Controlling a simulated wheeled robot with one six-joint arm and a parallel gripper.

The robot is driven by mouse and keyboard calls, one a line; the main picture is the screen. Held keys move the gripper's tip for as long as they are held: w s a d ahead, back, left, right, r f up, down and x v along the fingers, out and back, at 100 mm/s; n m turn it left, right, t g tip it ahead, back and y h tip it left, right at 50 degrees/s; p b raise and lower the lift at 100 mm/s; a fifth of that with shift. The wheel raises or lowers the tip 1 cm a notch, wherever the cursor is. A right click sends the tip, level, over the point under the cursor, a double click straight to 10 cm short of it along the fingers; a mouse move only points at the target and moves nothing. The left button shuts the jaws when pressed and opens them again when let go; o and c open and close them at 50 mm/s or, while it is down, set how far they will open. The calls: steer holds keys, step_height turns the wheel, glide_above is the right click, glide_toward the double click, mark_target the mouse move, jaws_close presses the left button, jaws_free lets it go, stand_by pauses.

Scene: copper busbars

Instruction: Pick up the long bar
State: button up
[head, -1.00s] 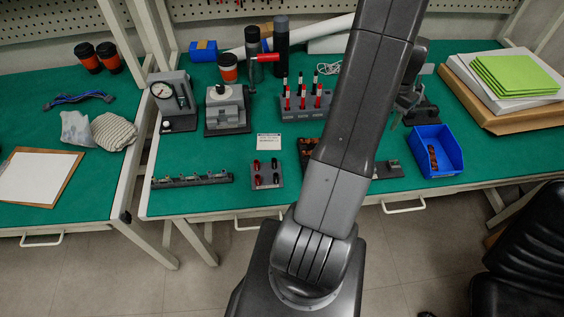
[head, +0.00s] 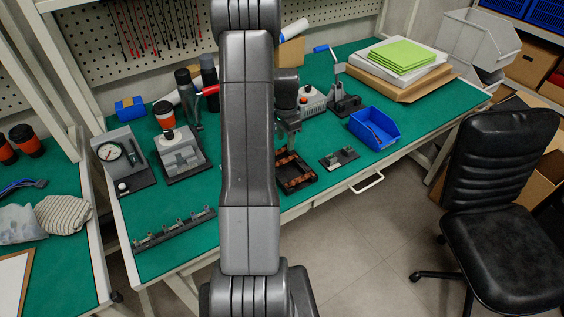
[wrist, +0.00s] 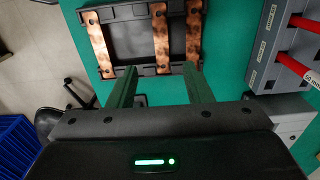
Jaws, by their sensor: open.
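A dark tray (wrist: 130,11) holds three copper bars, seen in the wrist view: a left bar (wrist: 97,42), a middle bar (wrist: 160,38) and a right bar (wrist: 193,32). All run roughly up the picture; I cannot tell for sure which is the long one. My gripper (wrist: 160,72) is open and empty, its two fingers apart at the tray's near edge, the middle bar's near end showing between them. In the head view the tray (head: 313,178) sits on the green bench, partly hidden behind my arm, with my gripper (head: 291,143) over its far side.
A blue bin (head: 375,130) and a small grey fixture (head: 340,158) stand right of the tray. A grey rack with red-handled tools (wrist: 285,45) is close on the right in the wrist view. A grey rail (head: 175,230) lies front left.

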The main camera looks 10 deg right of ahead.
mark_target(284, 161)
steer(key=f, duration=0.2)
steer(key=f+p, duration=0.1)
steer(key=f, duration=0.4)
steer(key=shift+a+p, duration=0.25)
steer(key=shift+p, duration=0.05)
steer(key=shift+f, duration=0.55)
steer(key=shift+f+b, duration=0.25)
steer(key=shift+b, duration=0.15)
steer(key=shift+c, duration=0.4)
jaws_close()
